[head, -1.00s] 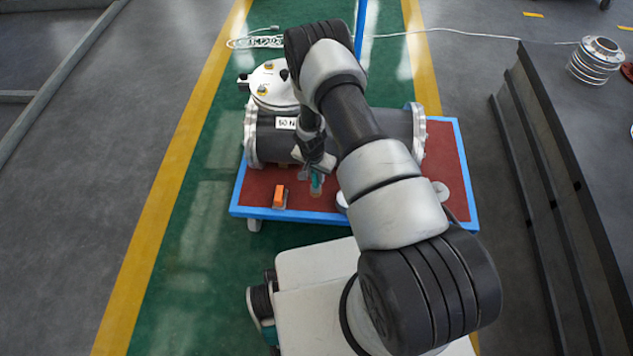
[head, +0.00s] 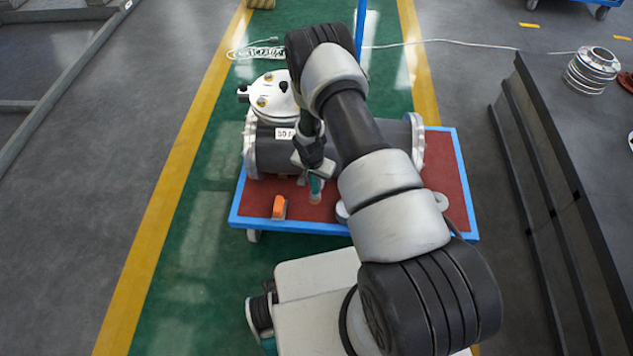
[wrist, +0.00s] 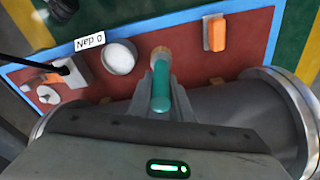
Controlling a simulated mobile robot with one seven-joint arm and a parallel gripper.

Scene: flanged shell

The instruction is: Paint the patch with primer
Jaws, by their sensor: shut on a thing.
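My gripper (wrist: 160,85) is shut on a brush with a green handle (wrist: 162,96). Its tan bristle end (wrist: 160,54) points away from the gripper, over the cart's red top. In the head view the brush (head: 315,186) hangs roughly upright in front of the dark grey flanged shell (head: 375,142). I cannot tell whether the bristles touch anything. A white round dish (wrist: 119,57), which may hold primer, stands beside the brush in the wrist view, with a white label next to it. I cannot make out the patch on the shell.
The shell lies on a cart with a red top and blue rim (head: 290,227). An orange block (head: 279,207) stands near the front edge. Dark steel beams (head: 560,190) stand on the floor at right.

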